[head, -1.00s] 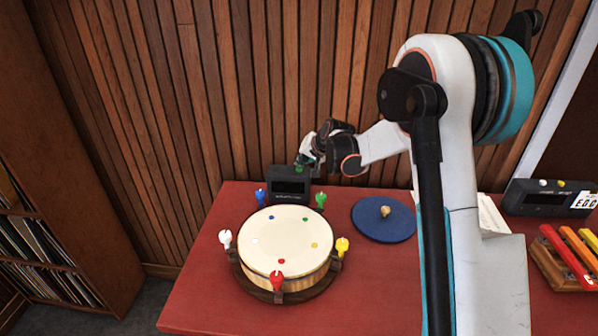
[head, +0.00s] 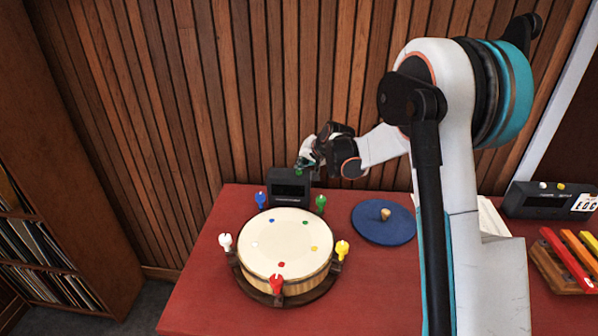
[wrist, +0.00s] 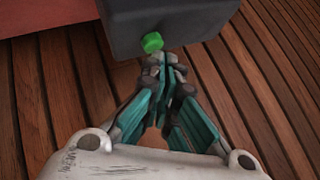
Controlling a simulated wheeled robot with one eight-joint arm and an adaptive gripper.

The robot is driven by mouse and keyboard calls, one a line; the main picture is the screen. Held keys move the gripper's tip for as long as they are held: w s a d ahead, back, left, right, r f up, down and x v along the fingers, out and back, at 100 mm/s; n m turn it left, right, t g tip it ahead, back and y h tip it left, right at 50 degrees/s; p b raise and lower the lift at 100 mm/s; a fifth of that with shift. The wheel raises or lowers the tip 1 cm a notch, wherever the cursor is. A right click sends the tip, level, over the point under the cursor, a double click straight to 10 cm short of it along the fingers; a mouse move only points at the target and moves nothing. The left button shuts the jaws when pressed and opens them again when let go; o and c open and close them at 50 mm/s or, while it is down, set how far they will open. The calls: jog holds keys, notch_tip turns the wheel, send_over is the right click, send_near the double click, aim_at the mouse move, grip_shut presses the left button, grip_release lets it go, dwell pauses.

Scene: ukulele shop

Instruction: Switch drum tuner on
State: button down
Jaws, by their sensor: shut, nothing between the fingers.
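The drum tuner (head: 291,188) is a dark box with a dark display, standing behind the drum near the wall. It also shows at the top of the wrist view (wrist: 190,22). A green button (wrist: 152,42) sits on its top. My gripper (wrist: 162,62) is shut and empty, its fingertips right at the green button; I cannot tell whether they touch it. In the head view my gripper (head: 301,167) is just above the tuner's top right. The drum (head: 287,250) has a cream head with coloured dots and coloured tuning keys around it.
A blue disc with a wooden knob (head: 372,226) lies right of the drum. Another dark device (head: 540,200) and a colourful xylophone (head: 566,262) are at the far right. The slatted wall (head: 230,100) is close behind the tuner. The red table's (head: 200,290) front left is clear.

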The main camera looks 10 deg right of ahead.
aim_at(302, 171)
jog(key=shift+f, duration=0.1)
jog(key=shift+f+b, duration=0.35)
jog(key=shift+r, duration=0.15)
dwell(0.4)
jog(key=shift+r+p, duration=0.3)
jog(key=shift+r+p, duration=1.9)
jog(key=shift+r, duration=1.15)
